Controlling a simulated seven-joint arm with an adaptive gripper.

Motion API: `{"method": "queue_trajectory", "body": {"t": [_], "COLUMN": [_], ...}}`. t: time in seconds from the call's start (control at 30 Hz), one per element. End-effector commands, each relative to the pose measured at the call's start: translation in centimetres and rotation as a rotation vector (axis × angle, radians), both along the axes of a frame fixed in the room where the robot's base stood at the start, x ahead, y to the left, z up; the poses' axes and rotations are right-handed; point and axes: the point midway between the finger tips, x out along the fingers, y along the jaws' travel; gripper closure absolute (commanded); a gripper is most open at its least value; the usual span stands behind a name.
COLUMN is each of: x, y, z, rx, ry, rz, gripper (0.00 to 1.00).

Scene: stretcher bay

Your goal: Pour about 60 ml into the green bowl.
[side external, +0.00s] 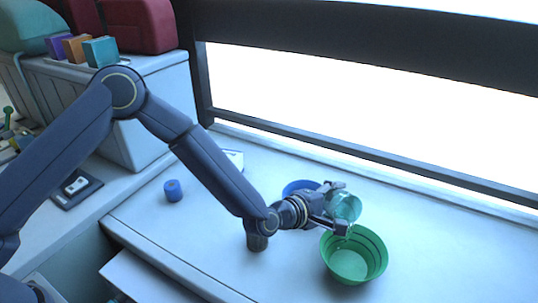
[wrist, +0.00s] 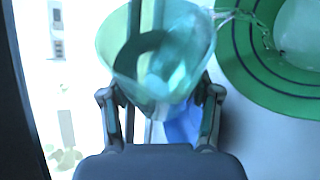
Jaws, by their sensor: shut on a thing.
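My gripper (side external: 338,208) is shut on a clear teal cup (side external: 346,206), which is tipped over the far side of the green bowl (side external: 376,244). In the wrist view the cup (wrist: 150,65) sits between the two fingers of my gripper (wrist: 158,100), with clear liquid inside. A thin clear stream runs from its rim toward the green bowl (wrist: 237,65) at the upper right. The bowl stands upright on the white counter and has dark rings inside. A pale pool shows in its bottom; its depth is hard to tell.
A blue bowl (side external: 298,187) stands behind my gripper, partly hidden. A blue roll (side external: 173,191) lies farther left. A window ledge (side external: 380,157) borders the back. The counter right of the green bowl is clear.

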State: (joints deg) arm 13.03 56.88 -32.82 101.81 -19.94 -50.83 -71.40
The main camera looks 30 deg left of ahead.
Motion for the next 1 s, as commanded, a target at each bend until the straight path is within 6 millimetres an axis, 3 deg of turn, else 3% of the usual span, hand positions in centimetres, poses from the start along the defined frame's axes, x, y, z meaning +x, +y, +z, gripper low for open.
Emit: {"method": "queue_trajectory", "body": {"t": [1.0], "x": [-0.04], "y": [-0.06], "z": [0.51], "rx": [0.049], "ry": [-0.044], "rz": [0.001], "gripper": [0.78]}}
